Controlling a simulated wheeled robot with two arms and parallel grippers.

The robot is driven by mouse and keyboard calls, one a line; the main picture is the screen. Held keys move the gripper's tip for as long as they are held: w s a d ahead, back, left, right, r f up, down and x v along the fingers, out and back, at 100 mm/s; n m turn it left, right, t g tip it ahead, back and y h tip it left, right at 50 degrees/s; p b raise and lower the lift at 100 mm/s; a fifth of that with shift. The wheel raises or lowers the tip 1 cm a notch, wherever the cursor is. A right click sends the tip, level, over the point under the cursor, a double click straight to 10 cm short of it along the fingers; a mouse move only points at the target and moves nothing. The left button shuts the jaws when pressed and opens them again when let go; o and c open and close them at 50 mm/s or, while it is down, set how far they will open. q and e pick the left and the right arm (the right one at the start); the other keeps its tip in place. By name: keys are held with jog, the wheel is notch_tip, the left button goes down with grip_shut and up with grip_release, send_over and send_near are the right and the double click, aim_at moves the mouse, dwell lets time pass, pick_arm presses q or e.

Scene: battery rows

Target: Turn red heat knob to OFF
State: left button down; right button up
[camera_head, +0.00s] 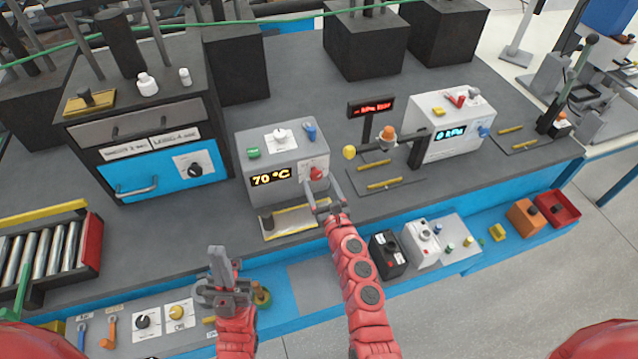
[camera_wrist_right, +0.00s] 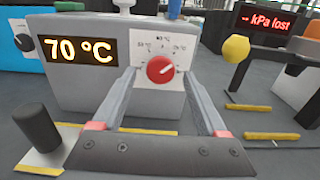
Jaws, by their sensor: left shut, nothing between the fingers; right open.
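The red heat knob (camera_head: 316,173) is on the front face of a grey box (camera_head: 258,160) whose display reads 70 °C. In the right wrist view the red knob (camera_wrist_right: 160,69) sits on a white dial plate with printed marks, and its pale pointer line is tilted towards the upper right. My right gripper (camera_head: 322,197) is open in front of the knob. Its two fingers (camera_wrist_right: 160,98) stand on either side of the knob in the wrist view, with no clear contact. My left gripper (camera_head: 220,262) is shut and empty, low over the front of the bench.
A yellow-edged plate with a black post (camera_wrist_right: 38,138) lies before the box's left side. A yellow ball (camera_head: 349,152) on an arm is to the right. A blue drawer unit (camera_head: 160,178) stands to the left. A white box reading kPa (camera_head: 452,120) stands further right.

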jog(key=shift+w+a, duration=0.1)
jog(key=shift+w, duration=0.3)
grip_shut()
dwell(0.4)
